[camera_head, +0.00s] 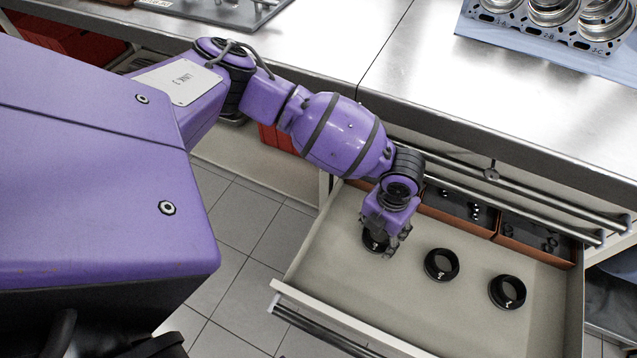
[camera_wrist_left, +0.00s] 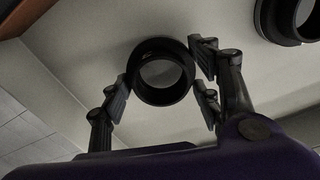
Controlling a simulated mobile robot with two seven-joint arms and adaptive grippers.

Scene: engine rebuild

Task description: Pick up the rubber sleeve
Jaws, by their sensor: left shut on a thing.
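Three black rubber sleeves are in view in the open drawer (camera_head: 345,275). The left one (camera_head: 371,243) is partly hidden by my left gripper (camera_head: 390,243). In the left wrist view this black ring-shaped sleeve (camera_wrist_left: 161,92) sits between the fingers of the left gripper (camera_wrist_left: 163,88), which are shut on its outer sides. I cannot tell whether it is clear of the drawer floor. The middle sleeve (camera_head: 441,264) and the right sleeve (camera_head: 507,291) lie on the drawer floor. My right gripper is not in view.
Orange-sided boxes (camera_head: 537,240) with small dark parts stand at the drawer's back. The steel worktop (camera_head: 450,80) overhangs behind, with rails (camera_head: 520,190) below its edge. An engine block (camera_head: 550,20) rests on the worktop at the upper right.

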